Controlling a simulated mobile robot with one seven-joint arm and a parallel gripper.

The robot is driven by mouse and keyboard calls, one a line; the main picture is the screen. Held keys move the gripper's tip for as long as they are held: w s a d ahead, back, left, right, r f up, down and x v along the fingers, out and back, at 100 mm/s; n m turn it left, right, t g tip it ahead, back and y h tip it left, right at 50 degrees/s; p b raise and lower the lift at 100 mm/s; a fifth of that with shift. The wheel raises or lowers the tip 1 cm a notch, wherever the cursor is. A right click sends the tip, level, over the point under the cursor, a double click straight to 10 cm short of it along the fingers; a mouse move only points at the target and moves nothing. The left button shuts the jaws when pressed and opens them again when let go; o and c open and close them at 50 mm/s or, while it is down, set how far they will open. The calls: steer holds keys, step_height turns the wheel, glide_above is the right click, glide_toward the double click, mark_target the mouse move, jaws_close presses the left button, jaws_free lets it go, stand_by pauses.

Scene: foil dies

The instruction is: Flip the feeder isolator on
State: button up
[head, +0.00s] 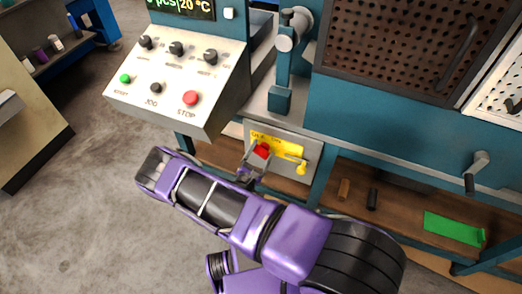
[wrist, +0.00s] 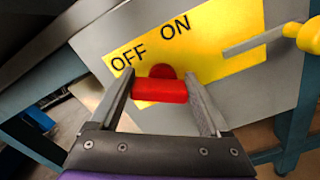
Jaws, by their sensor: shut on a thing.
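The feeder isolator is a red handle (wrist: 160,88) on a yellow plate (wrist: 215,45) marked OFF and ON, fixed to a grey panel. In the wrist view the red handle sits near the OFF end of the plate, below the lettering. My gripper (wrist: 162,92) has a finger on each side of the handle and is shut on it. In the head view the red handle (head: 262,150) shows just beyond my gripper (head: 252,163), and my purple arm covers the area below. The fingertips are small there and partly hidden.
A yellow-handled lever (head: 301,168) is at the right of the yellow plate. Above left is a control box (head: 180,75) with knobs and a red STOP button (head: 190,98). A lower shelf (head: 400,205) holds a green piece (head: 453,228). Open floor lies at left.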

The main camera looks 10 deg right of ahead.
steer(key=m+p, duration=0.1)
steer(key=m, duration=0.2)
steer(key=m+p, duration=0.1)
steer(key=m, duration=0.2)
steer(key=shift+s+d+m, duration=0.15)
steer(key=shift+m, duration=0.15)
steer(key=m, duration=0.1)
steer(key=m+p, duration=0.1)
steer(key=m, duration=0.3)
steer(key=shift+d+f, duration=0.1)
steer(key=shift+f, duration=0.15)
steer(key=shift+p, duration=0.3)
steer(key=o, duration=1.2)
steer(key=shift+s, duration=0.1)
